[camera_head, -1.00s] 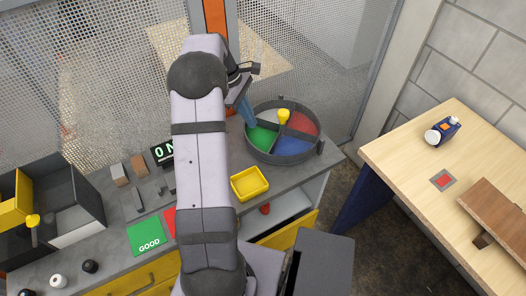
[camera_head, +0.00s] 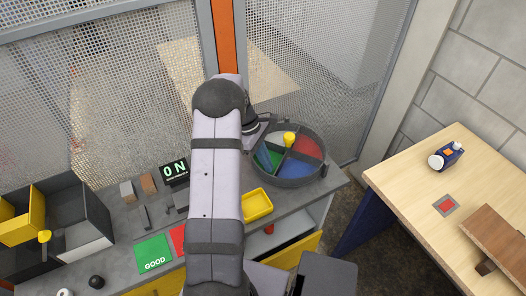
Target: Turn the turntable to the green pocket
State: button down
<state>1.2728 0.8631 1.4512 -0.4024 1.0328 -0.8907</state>
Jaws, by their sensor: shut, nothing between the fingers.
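The turntable (camera_head: 323,176) is a round grey tray at the back right of the grey bench. Its dividers part a green pocket (camera_head: 272,157) at the left, a white one at the back, a red one (camera_head: 307,148) at the right and a blue one (camera_head: 295,168) at the front. A yellow knob (camera_head: 289,138) stands at its middle.
A yellow tray (camera_head: 257,205) sits in front of the turntable. An "ON" sign (camera_head: 174,171), small blocks and a green GOOD mat (camera_head: 153,253) lie left of my arm. A mesh fence stands behind the bench. A wooden table (camera_head: 415,190) is at the right.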

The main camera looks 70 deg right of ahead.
jog(key=shift+x, duration=1.1)
jog(key=shift+s+a+n+h+p, duration=0.2)
jog(key=shift+s+n+h+p, duration=0.15)
jog(key=shift+s+n, duration=0.4)
jog(key=shift+w+r, duration=0.1)
jog(key=shift+r, duration=0.05)
jog(key=p+v, duration=0.7)
jog(key=v, duration=0.3)
